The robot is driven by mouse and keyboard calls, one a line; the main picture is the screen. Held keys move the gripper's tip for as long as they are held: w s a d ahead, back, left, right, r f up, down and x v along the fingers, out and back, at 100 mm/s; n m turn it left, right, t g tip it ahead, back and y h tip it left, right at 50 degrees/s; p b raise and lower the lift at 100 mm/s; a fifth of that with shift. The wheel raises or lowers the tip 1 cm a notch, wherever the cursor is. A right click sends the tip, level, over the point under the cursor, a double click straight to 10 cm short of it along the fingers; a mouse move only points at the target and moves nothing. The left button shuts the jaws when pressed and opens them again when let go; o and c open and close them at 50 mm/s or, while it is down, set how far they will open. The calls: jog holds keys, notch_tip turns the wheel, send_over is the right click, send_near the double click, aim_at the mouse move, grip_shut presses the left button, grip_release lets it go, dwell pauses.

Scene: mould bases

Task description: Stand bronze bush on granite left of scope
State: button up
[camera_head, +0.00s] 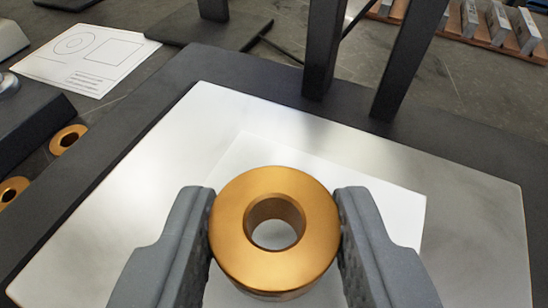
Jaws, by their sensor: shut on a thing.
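A bronze bush (230,228), a thick golden ring with a round through hole, is between the two grey fingers of my gripper (276,205). The fingers are shut on its left and right sides. Its axis points roughly toward the camera, and the pale surface shows through the hole. A pale plate (450,190) with a dark border lies beneath it. I cannot tell whether the bush touches the plate. I cannot make out for sure which surface is the granite or which thing is the scope.
Two dark posts (322,50) rise beyond the plate. Two other bronze bushes (67,138) lie at the left beside a dark block (30,115). A drawing sheet (85,55) lies at upper left. A wooden rack (480,35) of metal blocks is at upper right.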

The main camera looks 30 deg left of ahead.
jog(key=shift+w+a+f, duration=0.15)
jog(key=shift+w+f, duration=0.1)
jog(key=shift+f, duration=0.35)
jog(key=o, duration=1.1)
jog(key=shift+f, duration=0.15)
jog(key=shift+s, duration=0.1)
jog(key=v, duration=1.4)
